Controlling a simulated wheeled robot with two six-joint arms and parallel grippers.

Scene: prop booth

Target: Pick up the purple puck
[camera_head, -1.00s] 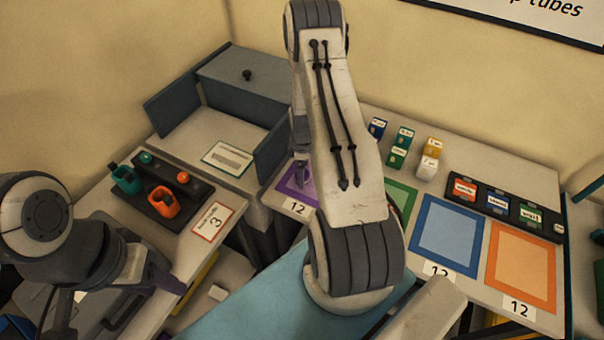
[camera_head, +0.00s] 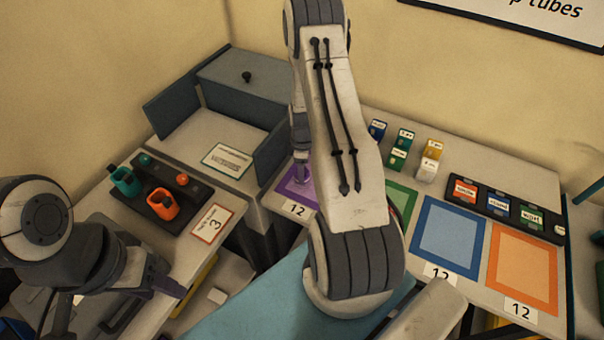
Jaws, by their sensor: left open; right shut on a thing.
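My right arm reaches across the middle of the head view. Its gripper (camera_head: 302,166) points down over the purple-bordered square (camera_head: 284,185). It is shut on a small purple thing (camera_head: 302,175), which looks like the purple puck. The puck shows only in part at the fingertips, and I cannot tell whether it touches the square. My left gripper (camera_head: 168,287) is open at the lower left, away from the puck; its fingers are dark and partly hard to make out.
Green, blue (camera_head: 447,238) and orange (camera_head: 522,268) squares lie to the right. Small labelled boxes (camera_head: 398,158) stand behind them, beside a black labelled rack (camera_head: 497,212). At left are a black tray (camera_head: 192,205) with teal and orange cups and an open grey box (camera_head: 245,85).

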